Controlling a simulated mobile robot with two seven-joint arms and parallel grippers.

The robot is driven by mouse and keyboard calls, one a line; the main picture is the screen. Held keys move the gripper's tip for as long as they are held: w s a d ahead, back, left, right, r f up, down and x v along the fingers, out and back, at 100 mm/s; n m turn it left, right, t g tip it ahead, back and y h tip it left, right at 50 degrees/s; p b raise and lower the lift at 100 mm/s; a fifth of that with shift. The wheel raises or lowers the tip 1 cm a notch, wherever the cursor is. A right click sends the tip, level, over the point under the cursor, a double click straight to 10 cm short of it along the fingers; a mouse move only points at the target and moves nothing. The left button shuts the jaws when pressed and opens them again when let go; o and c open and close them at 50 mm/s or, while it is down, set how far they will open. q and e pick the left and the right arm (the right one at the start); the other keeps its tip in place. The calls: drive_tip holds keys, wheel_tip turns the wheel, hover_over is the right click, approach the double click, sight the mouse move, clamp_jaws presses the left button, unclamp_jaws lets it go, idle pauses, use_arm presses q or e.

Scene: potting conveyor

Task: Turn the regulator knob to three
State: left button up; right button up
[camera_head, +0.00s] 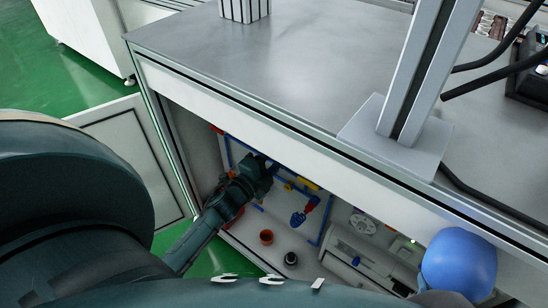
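My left gripper (264,168) is inside the open cabinet under the bench, beside the blue pipework on the back panel. Its forearm reaches in from the lower left. Its fingers are small and dark, and I cannot tell whether they are open or shut, or touching anything. I cannot tell for sure which part is the regulator knob. A black round part with a pale top (290,258) and an orange-red round part (266,237) are on the cabinet floor or panel below the gripper. A red and blue valve-like part (303,212) is to its right. My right gripper is not in view.
The grey bench top (270,60) and its front edge overhang the cabinet. An open white door (125,150) stands at left. A metal post (415,75) rises at right. A blue ball-shaped thing (458,263) is at lower right. A white perforated disc (362,223) is inside.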

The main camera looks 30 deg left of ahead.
use_arm(q)
drive_tip(key=s+a+p, duration=0.1)
drive_tip(key=s+p, duration=0.1)
drive_tip(key=s, duration=1.1)
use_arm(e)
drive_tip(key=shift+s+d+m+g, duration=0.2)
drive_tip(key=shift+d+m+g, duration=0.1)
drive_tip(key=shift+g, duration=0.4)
use_arm(q)
drive_tip(key=shift+s, duration=0.1)
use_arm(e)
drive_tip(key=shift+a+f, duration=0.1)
